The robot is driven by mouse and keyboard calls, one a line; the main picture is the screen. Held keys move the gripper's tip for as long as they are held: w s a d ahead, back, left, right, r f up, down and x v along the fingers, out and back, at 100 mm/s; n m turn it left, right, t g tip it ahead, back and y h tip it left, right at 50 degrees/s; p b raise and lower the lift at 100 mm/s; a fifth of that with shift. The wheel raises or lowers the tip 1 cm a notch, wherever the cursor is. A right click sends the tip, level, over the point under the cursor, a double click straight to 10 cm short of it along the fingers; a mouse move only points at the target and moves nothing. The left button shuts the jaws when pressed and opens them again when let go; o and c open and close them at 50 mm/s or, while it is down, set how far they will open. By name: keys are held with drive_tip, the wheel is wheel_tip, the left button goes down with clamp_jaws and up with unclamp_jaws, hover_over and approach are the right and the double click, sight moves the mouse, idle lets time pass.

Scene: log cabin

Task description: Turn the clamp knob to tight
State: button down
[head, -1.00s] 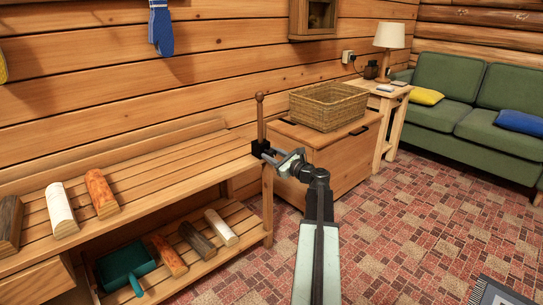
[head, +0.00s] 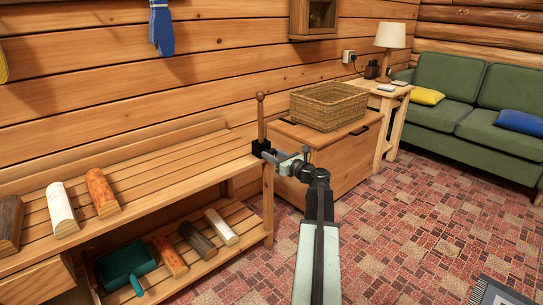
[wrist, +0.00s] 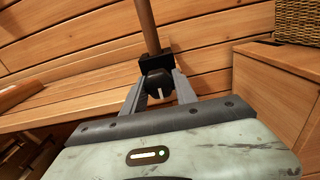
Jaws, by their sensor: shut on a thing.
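The clamp (head: 261,147) is a black block with an upright wooden post (head: 260,115), at the right end of the slatted bench. In the wrist view its dark knob (wrist: 153,79) sits below the black block (wrist: 154,60). A short pale mark on the knob points down, slightly right. My gripper (head: 268,154) reaches the clamp from the right front. In the wrist view, my gripper (wrist: 157,84) has one finger on each side of the knob and is shut on it. Any tight or loose labels cannot be seen.
The bench (head: 150,165) holds several split logs at its left; its lower shelf has more logs and a green dustpan (head: 127,265). A wooden chest (head: 335,160) with a wicker basket (head: 328,106) stands right behind my arm. The patterned floor at right is open.

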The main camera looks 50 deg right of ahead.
drive_tip(key=c, duration=1)
unclamp_jaws()
drive_tip(key=s, duration=0.7)
drive_tip(key=shift+s+a, duration=0.35)
